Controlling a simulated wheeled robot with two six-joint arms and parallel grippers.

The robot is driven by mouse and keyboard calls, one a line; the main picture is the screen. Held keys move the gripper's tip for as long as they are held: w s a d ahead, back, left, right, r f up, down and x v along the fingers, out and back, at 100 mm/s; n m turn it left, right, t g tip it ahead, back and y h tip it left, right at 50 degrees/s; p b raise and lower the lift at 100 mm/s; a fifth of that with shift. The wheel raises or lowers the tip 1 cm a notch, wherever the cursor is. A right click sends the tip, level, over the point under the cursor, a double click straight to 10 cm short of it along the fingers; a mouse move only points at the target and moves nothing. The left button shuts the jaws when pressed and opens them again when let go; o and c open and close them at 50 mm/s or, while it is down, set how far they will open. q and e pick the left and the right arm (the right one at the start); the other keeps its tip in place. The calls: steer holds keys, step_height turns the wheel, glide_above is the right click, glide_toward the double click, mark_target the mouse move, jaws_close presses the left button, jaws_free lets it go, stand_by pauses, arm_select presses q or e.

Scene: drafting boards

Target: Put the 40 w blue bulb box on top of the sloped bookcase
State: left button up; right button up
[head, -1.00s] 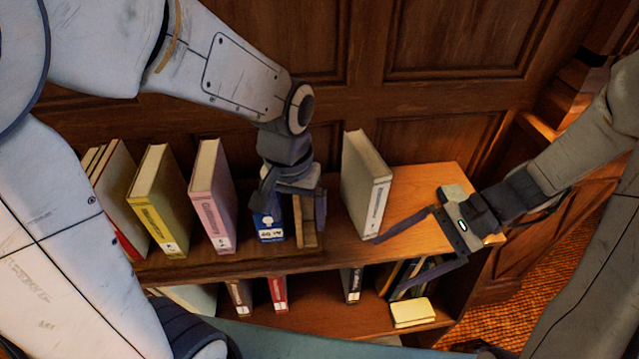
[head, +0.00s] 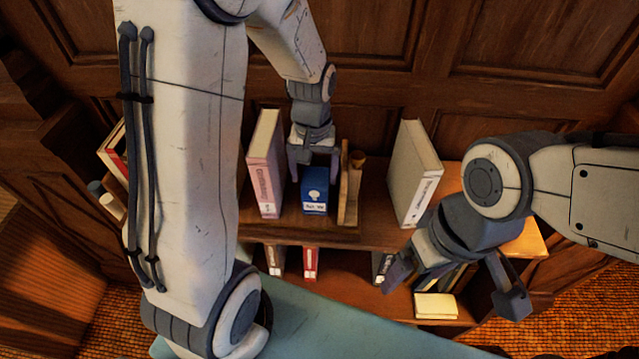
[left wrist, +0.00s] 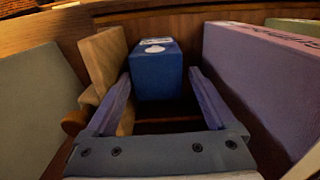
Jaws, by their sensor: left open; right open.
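The blue bulb box (head: 315,190) stands upright on the top shelf of the bookcase (head: 375,220), between a pink book and a tan wooden piece. It also shows in the left wrist view (left wrist: 157,72), beyond the fingertips. Its small label text is too blurred to read for certain. My left gripper (head: 312,172) is open just behind and above the box, with its fingers toward the box's two sides; it also shows in the left wrist view (left wrist: 157,82). My right gripper (head: 455,290) is open and empty in front of the bookcase's right end.
The pink book (head: 265,165) stands close left of the box. The tan wooden piece (head: 350,190) stands close right. A grey-white book (head: 413,175) stands further right, with bare shelf between. Several books and a cream block (head: 436,306) are on the lower shelf.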

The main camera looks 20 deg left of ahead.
arm_select(q)
steer(key=shift+f, duration=0.85)
steer(key=f+p, duration=0.1)
steer(key=f, duration=0.3)
steer(key=shift+d+f+p, duration=0.2)
steer(key=shift+f+p, duration=0.05)
steer(key=shift+p, duration=0.15)
steer(key=shift+f, duration=0.4)
steer(key=c, duration=1.1)
steer(key=shift+c, duration=0.2)
steer(key=shift+r, duration=0.15)
